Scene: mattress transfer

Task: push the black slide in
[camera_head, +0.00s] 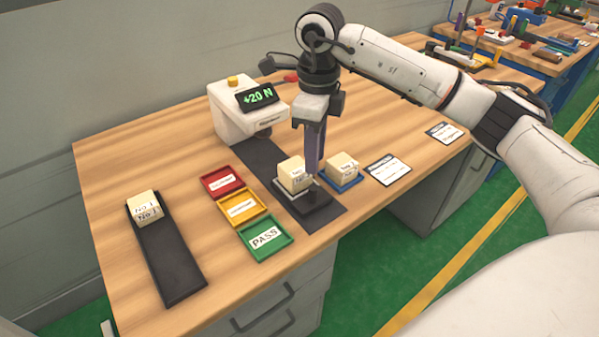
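The black slide (318,217) sits at the front end of a dark track (258,158) that runs toward the white press (232,128), whose display reads +20 N. A cream block (291,174) rests on a light plate on the slide. My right gripper (314,172) points straight down beside the block's right side, with its tips low near the slide. Its fingers show as one narrow purple-grey shape, so I cannot tell open from shut or whether they touch. My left gripper is out of view.
Another cream block (341,167) stands on a blue tray (347,186) close right. Red (217,181), yellow (256,208) and green PASS (280,245) trays lie left. A block labelled No.1 (146,207) sits on a black rail (172,272) further left. The desk's front edge is near.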

